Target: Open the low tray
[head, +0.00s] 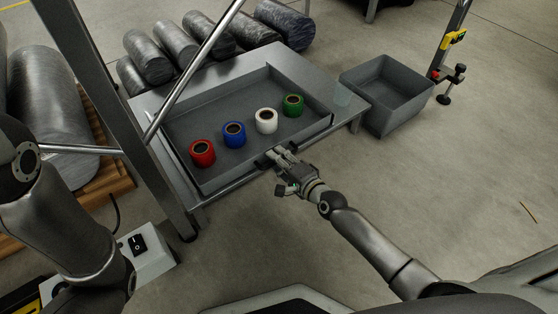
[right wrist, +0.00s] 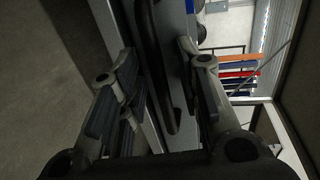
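The low tray (head: 222,102) is a wide grey open-topped tray set in the grey metal table. A red roll (head: 202,153), a blue roll (head: 234,135), a white roll (head: 266,121) and a green roll (head: 293,105) stand in it. My right gripper (head: 273,158) is at the middle of the tray's front edge. In the right wrist view its two fingers (right wrist: 160,80) are apart, with a dark handle bar (right wrist: 158,60) between them. Gaps show beside the bar. My left arm shows at the left, but its gripper is out of view.
A grey empty bin (head: 388,92) stands right of the table. Several dark metal cylinders (head: 175,43) lie behind it. A slanted metal bar (head: 195,65) crosses above the tray's left part, near a grey post (head: 130,130). The floor in front is mostly clear.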

